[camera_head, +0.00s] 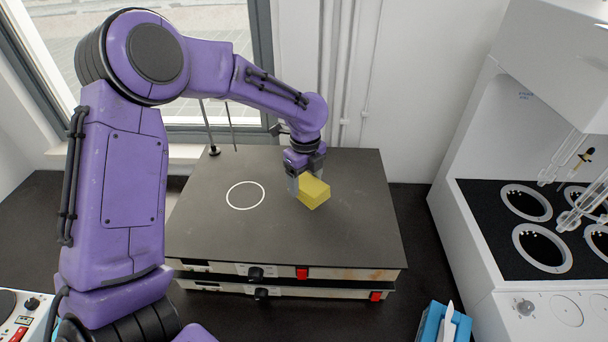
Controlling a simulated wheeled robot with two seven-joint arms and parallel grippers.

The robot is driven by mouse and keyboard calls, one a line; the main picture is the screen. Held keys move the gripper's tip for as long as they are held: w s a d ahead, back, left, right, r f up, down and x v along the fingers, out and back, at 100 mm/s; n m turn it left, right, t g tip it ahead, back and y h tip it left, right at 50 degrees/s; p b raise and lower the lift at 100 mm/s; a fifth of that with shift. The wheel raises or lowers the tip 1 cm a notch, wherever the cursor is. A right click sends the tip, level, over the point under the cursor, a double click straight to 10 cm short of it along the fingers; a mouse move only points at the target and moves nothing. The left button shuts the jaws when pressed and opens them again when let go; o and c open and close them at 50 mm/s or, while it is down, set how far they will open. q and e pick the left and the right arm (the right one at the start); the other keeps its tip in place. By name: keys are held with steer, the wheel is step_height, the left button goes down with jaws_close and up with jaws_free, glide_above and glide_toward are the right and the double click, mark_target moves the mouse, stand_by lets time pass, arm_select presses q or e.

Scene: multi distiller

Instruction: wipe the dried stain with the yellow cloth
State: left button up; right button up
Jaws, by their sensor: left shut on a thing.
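The yellow cloth (314,193) shows as a small block-like piece over the dark flat top of a hotplate (215,225), right of its white ring. My left gripper (306,181) points down and is shut on the cloth. The cloth is at or just above the plate's surface; I cannot tell whether it touches. I cannot make out a clear stain on the dark top; part of the surface is hidden by the gripper and cloth. A faint brownish patch shows on the plate's front panel at the right. My right gripper is not in view.
A white multi-position distiller (461,250) with round wells and glassware stands at the right. A blue box (436,324) with white tissue is at the front right. A device with a red switch (17,316) sits at the lower left. A window (215,30) is behind.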

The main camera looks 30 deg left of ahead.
arm_select(q)
steer(key=shift+r, duration=2)
